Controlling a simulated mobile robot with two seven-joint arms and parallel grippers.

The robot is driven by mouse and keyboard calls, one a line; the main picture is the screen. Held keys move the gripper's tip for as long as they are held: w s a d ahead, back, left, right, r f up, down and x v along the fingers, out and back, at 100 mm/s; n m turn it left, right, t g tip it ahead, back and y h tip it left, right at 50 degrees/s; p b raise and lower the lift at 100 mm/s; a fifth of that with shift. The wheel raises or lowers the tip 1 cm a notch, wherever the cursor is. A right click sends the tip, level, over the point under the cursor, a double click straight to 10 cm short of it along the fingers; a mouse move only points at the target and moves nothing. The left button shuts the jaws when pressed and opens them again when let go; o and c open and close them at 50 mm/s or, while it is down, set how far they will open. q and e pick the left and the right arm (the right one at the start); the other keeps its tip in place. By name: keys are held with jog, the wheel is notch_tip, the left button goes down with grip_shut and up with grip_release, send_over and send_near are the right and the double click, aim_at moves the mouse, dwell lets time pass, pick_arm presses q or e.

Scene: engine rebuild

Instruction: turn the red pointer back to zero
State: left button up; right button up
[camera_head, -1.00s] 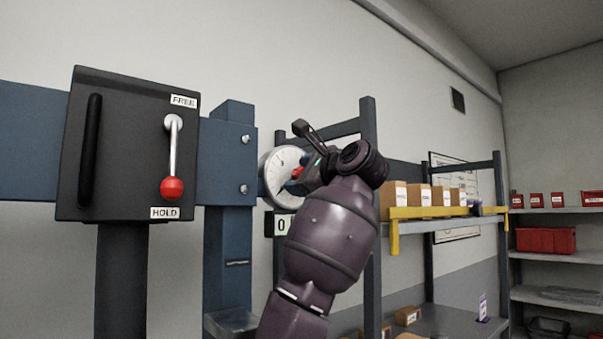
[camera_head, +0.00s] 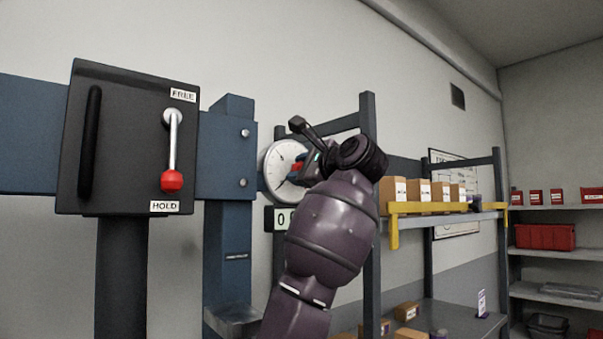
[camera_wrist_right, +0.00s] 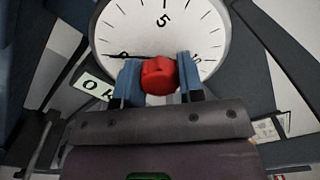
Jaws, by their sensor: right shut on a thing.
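A round white dial (camera_head: 272,179) with black marks is mounted beside the blue post. In the right wrist view the dial (camera_wrist_right: 185,18) shows a 5 near its top and a thin black needle (camera_wrist_right: 128,56) reaching left from the centre. A red knob-like piece (camera_wrist_right: 158,76) sits at the dial's centre; the fingers hide its sides, and I cannot tell where it points. My right gripper (camera_wrist_right: 160,80) is shut on this red piece, one blue finger on each side. In the head view my right gripper (camera_head: 301,168) is at the dial's right side, partly covering it. My left gripper is not in view.
A black box (camera_head: 135,130) with a red-knobbed lever (camera_head: 172,180) near HOLD stands left. A shelf rack with cardboard boxes (camera_head: 393,191) and a yellow rail (camera_head: 430,208) stands right, close to my arm.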

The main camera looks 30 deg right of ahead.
jog(key=shift+f+n+b, duration=0.15)
jog(key=shift+n+b, duration=0.25)
jog(key=shift+n, duration=0.3)
jog(key=n+b, duration=0.1)
jog(key=n, duration=0.2)
jog(key=shift+n, duration=0.3)
jog(key=n+b, duration=0.1)
jog(key=n, duration=0.8)
jog(key=shift+n, duration=0.4)
jog(key=n+p, duration=0.1)
jog(key=n, duration=0.5)
jog(key=shift+n, duration=0.3)
jog(key=n+p, duration=0.1)
jog(key=n, duration=0.4)
jog(key=n+p, duration=0.1)
jog(key=n, duration=0.4)
jog(key=shift+n+p, duration=0.3)
jog(key=shift+n, duration=0.1)
jog(key=n, duration=0.6)
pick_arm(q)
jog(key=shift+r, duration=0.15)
pick_arm(e)
jog(key=n, duration=0.5)
jog(key=shift+n, duration=0.3)
jog(key=o, duration=0.9)
